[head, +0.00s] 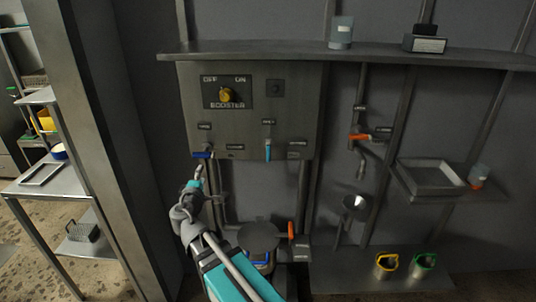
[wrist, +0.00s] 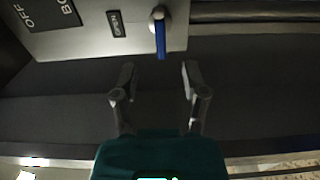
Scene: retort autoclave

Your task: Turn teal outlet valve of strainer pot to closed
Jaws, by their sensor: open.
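A teal lever (head: 268,152) hangs straight down from the lower middle of the grey wall panel, below a small label. A blue lever (head: 203,155) lies sideways at the panel's lower left edge. It also shows in the wrist view (wrist: 160,38), just ahead of the fingers, beside a label that seems to read OPEN. My gripper (wrist: 156,78) is open and empty. In the head view my gripper (head: 200,172) is just below the blue lever, left of and lower than the teal lever. The teal lever is not seen in the wrist view. I cannot tell which vessel is the strainer pot.
A yellow booster knob (head: 227,95) is higher on the panel. A dark round vessel (head: 258,236) stands below, beside an orange lever (head: 291,231). A shelf (head: 330,54) runs above the panel. Another orange lever (head: 359,137) is on pipes at right. A post stands left.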

